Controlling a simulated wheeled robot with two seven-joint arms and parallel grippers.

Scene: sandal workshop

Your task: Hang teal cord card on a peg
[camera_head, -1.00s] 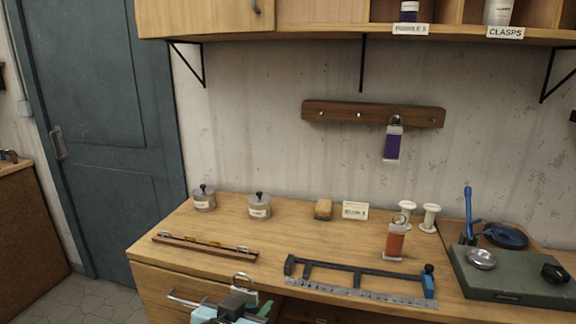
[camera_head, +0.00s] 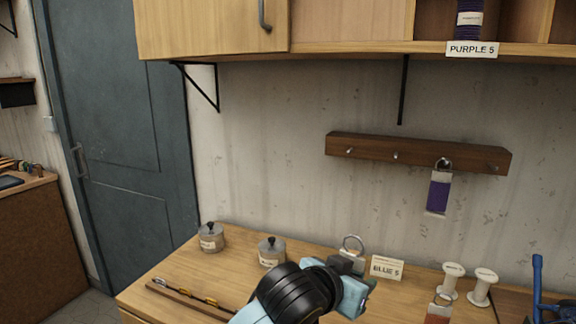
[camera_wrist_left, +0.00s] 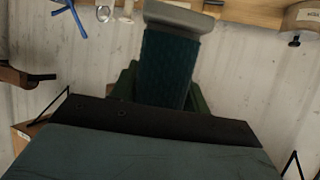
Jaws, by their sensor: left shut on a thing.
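My left gripper (camera_head: 347,268) is shut on the teal cord card (camera_wrist_left: 167,68), above the workbench and below the peg rail. In the head view the card's metal ring (camera_head: 352,243) stands up above the gripper; its teal part is hidden there. In the left wrist view the teal wrap and pale end strip show between my fingers. The dark wooden peg rail (camera_head: 418,152) is on the wall, up and to the right. Its two left pegs (camera_head: 349,150) are bare, and a purple card (camera_head: 438,192) hangs right of them. The far right peg is bare. My right gripper is not in view.
On the bench are two lidded tins (camera_head: 211,238), a BLUE label (camera_head: 387,268), white spools (camera_head: 453,279) and an orange card (camera_head: 438,312). A wooden cabinet (camera_head: 212,28) with a black bracket (camera_head: 203,88) overhangs. The wall between bench and rail is clear.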

